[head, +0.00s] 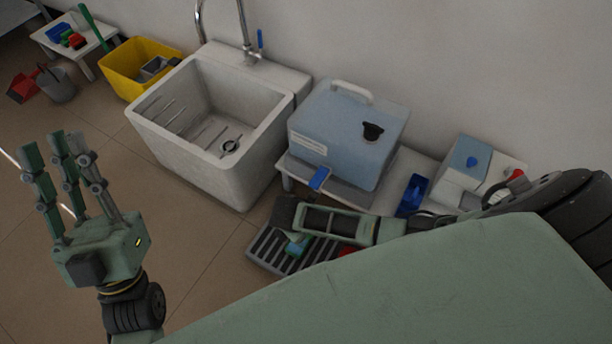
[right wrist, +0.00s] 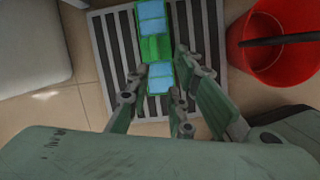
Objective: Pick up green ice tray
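The green ice tray (right wrist: 155,48), with light blue cells, lies on a dark slatted grate (right wrist: 105,45) in the right wrist view. In the head view only a small teal part of it (head: 297,247) shows below my right arm. My right gripper (right wrist: 164,72) is over the tray's near end. Its fingers are spread, one to the left of the tray and two to the right; contact is not clear. In the head view its fingers are mostly hidden. My left gripper (head: 62,150) is open and empty at the left, fingers pointing up, far from the tray.
A red bucket (right wrist: 275,62) stands right of the grate in the right wrist view. In the head view, a white sink (head: 240,180) and a blue container (head: 340,135) on a low stand lie beyond the grate. Tiled floor is clear between my left gripper and the sink.

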